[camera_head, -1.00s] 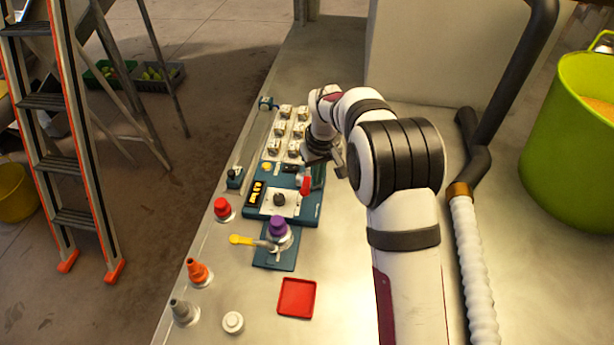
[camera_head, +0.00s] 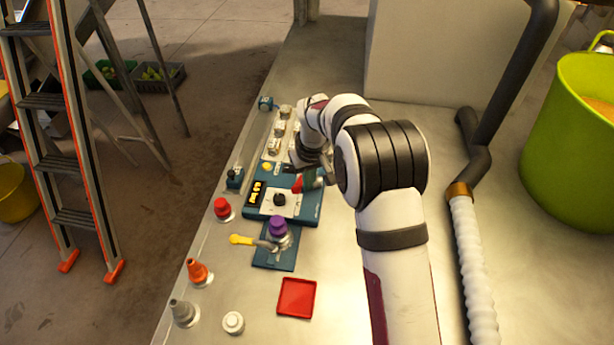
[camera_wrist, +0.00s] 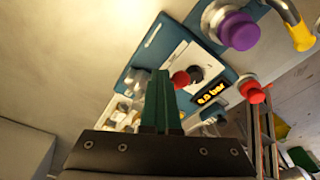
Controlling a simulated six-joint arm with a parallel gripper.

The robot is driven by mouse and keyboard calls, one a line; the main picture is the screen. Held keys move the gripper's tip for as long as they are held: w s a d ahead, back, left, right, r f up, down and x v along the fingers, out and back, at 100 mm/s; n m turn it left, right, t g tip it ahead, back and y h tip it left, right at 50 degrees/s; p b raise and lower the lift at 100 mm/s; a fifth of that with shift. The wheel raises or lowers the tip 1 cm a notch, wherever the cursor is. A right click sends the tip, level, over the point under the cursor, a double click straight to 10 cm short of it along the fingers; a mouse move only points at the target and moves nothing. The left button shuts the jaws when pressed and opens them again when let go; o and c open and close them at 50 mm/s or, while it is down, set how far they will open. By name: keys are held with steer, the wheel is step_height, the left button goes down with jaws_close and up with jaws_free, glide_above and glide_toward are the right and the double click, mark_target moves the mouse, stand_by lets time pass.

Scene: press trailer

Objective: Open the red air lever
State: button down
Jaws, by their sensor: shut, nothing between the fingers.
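The red air lever (camera_head: 297,185) is at the right rear of the teal control panel (camera_head: 309,216). It points left in the head view, and its red end also shows in the wrist view (camera_wrist: 180,78). My gripper (camera_head: 313,180) is low over the panel, just right of the lever. Its teal fingers (camera_wrist: 158,95) are shut and empty, with their tips close to the red end; I cannot tell if they touch it. A black knob (camera_head: 280,199) sits on the panel's white plate.
A purple knob (camera_head: 278,225) and a yellow-handled valve (camera_head: 241,240) are in front of the panel. A red button (camera_head: 222,207) stands left. A red tray (camera_head: 297,297) lies nearer. Several small fittings (camera_head: 285,112) lie behind. A green bucket (camera_head: 570,150) is far right.

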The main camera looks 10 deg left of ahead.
steer(key=shift+a, duration=0.25)
steer(key=shift+w+a, duration=0.15)
steer(key=shift+a, duration=0.95)
steer(key=shift+w+a, duration=0.3)
steer(key=shift+a, duration=0.2)
steer(key=shift+w+a, duration=0.3)
steer(key=shift+a, duration=0.2)
